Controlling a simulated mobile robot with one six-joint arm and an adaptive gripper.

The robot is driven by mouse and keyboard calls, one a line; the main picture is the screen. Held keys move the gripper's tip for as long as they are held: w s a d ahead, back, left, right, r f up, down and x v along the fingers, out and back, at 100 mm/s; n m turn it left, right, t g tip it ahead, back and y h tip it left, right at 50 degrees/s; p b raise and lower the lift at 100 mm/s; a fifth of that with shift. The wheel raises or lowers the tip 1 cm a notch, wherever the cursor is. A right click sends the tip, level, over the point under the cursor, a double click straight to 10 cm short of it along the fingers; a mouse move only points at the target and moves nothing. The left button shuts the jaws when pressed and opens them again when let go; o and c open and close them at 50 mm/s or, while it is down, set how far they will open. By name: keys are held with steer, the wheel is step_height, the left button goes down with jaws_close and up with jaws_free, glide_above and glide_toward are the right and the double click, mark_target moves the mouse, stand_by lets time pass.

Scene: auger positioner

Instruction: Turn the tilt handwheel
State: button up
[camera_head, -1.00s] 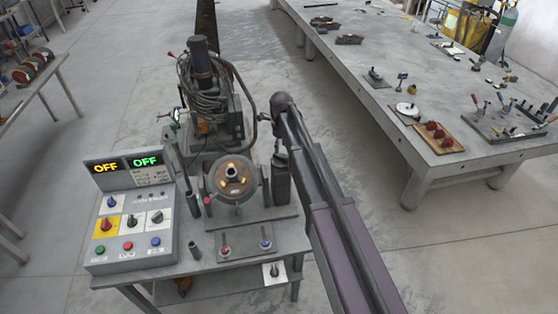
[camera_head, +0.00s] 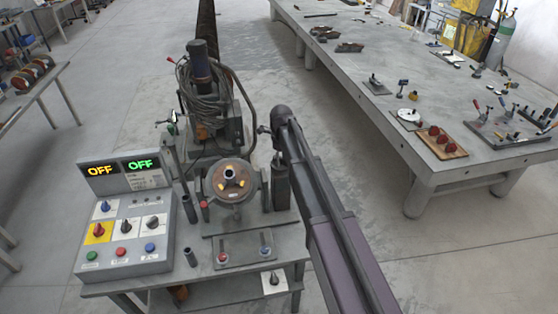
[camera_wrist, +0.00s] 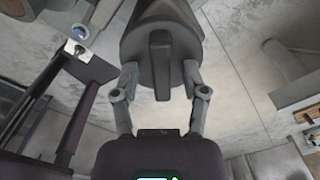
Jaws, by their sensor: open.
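The positioner stands on a small metal table in the head view, its round faceplate (camera_head: 229,180) facing up toward me. I cannot pick out the tilt handwheel for certain. In the wrist view, a dark grey round body with a raised ridge (camera_wrist: 160,65) lies ahead of my gripper (camera_wrist: 161,74). The two fingers are apart, one on each side of its lower part. I cannot tell whether they touch it. In the head view my arm reaches in beside the positioner's right side, and my gripper is hidden there.
A control box (camera_head: 124,228) with two OFF displays stands left of the faceplate. A coil of cable (camera_head: 203,97) hangs on the machine behind. A long grey bench (camera_head: 350,75) with tools fills the right. Open floor lies between bench and table.

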jaws_close()
steer(key=shift+a, duration=0.3)
steer(key=shift+d, duration=0.2)
steer(key=shift+s, duration=0.1)
steer(key=shift+d+n, duration=0.1)
steer(key=shift+n, duration=0.2)
